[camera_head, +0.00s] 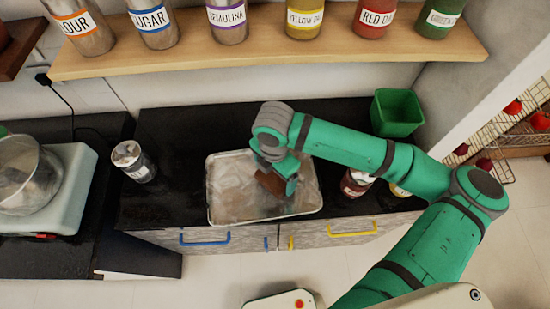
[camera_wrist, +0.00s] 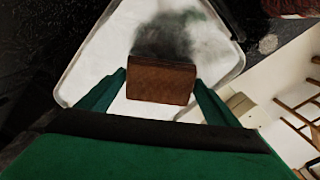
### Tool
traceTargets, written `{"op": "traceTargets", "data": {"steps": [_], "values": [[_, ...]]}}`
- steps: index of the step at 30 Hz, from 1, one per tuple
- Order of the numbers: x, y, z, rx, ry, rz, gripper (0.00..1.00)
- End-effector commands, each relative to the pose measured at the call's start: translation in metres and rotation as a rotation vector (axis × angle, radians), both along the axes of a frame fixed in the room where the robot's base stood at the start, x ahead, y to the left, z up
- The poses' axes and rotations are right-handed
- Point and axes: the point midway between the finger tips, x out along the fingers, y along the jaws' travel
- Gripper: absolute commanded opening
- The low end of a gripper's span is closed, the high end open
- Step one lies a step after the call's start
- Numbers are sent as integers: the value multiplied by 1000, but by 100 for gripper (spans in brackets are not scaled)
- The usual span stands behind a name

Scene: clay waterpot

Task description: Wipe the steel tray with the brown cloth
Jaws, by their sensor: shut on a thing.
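The steel tray (camera_head: 228,205) lies on the black counter, with whitish, cloudy smears over its surface. In the wrist view the tray (camera_wrist: 110,50) shows a dark smudge beyond the cloth. The brown cloth (camera_head: 270,182) is at my gripper, over the right half of the tray. In the wrist view it looks like a stiff brown block (camera_wrist: 162,82) between the fingers. My gripper (camera_head: 283,180) points down and is shut on the cloth; the fingers (camera_wrist: 160,88) flank it on both sides. Whether the cloth touches the tray is hard to tell.
A green bin (camera_head: 396,113) stands at the counter's back right. Jars (camera_head: 356,183) stand right of the tray, partly behind my arm. A shaker jar (camera_head: 134,162) stands to the left, beside a scale (camera_head: 70,185). A wooden shelf (camera_head: 270,50) with labelled jars hangs above.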

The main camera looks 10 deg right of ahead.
Motion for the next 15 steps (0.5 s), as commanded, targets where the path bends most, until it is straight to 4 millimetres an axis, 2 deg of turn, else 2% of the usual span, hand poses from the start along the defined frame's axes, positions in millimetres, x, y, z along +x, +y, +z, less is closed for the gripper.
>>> {"op": "traceTargets", "data": {"steps": [15], "values": [[2,10,44,0,0,20,64]]}}
